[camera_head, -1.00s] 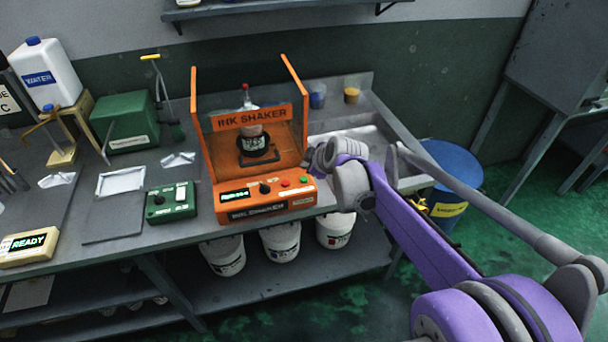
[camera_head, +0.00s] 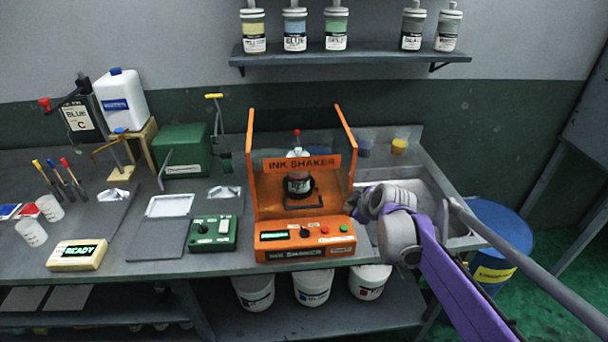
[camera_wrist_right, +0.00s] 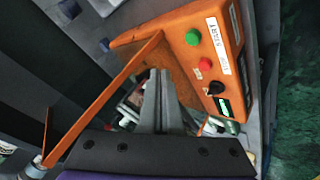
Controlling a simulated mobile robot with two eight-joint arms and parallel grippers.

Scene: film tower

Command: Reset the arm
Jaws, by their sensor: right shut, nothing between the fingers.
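My right arm comes in from the right in the head view, and its gripper (camera_head: 358,206) is beside the right side of the orange ink shaker (camera_head: 297,228). The fingers show shut and empty in the right wrist view (camera_wrist_right: 156,95), with the shaker's orange front panel (camera_wrist_right: 212,62) close by to the right. A bottle with a red tip (camera_head: 298,170) stands inside the shaker. The shaker's panel has a small lit display, a black knob, and a red and a green button. My left gripper is not in view.
A grey sink (camera_head: 420,185) lies right of the shaker, partly behind my arm. A blue drum (camera_head: 500,230) stands on the floor at the right. A green control box (camera_head: 213,233) and a scale reading READY (camera_head: 77,255) sit left. A shelf (camera_head: 350,52) holds several ink bottles.

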